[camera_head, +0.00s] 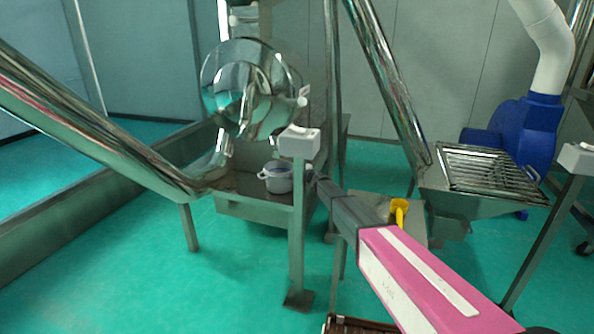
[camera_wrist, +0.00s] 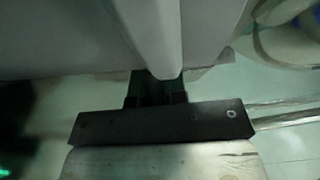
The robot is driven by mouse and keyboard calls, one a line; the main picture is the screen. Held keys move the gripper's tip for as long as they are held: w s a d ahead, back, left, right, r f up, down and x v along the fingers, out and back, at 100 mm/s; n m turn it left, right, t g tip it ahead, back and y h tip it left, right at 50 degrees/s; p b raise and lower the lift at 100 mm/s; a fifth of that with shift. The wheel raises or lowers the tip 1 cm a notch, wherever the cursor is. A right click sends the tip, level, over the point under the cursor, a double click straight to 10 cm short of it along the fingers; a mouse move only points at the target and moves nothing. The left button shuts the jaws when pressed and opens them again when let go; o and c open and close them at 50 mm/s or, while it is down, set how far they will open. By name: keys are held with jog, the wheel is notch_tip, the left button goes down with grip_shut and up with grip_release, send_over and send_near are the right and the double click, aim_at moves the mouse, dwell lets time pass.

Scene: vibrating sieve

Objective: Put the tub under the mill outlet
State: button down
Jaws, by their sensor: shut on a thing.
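The tub (camera_head: 278,178) is a small pale grey-white bucket. It appears upright over the steel table (camera_head: 240,183), below and slightly right of the mill; I cannot tell whether it touches the tabletop. The mill (camera_head: 225,85) is a shiny round steel drum; its outlet is hard to make out among the reflections. My gripper is partly hidden behind a post in the head view. In the wrist view my gripper (camera_wrist: 157,88) is shut on a narrow projecting part of the tub (camera_wrist: 85,40), whose pale wall fills the top of the picture.
A steel post with a grey box (camera_head: 299,143) stands in front of the table, close to my arm. A sloping steel conveyor tube (camera_head: 90,125) lies to the left. A slatted hopper (camera_head: 487,172) and blue blower (camera_head: 525,130) stand at right. Green floor at left front is clear.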

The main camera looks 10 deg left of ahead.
jog(key=shift+f, duration=0.15)
jog(key=c, duration=1.2)
grip_release()
jog(key=shift+o, duration=0.2)
jog(key=shift+s+d, duration=0.2)
jog(key=shift+d, duration=0.05)
jog(key=v, duration=1.1)
jog(key=shift+s, duration=0.2)
jog(key=shift+d, duration=0.1)
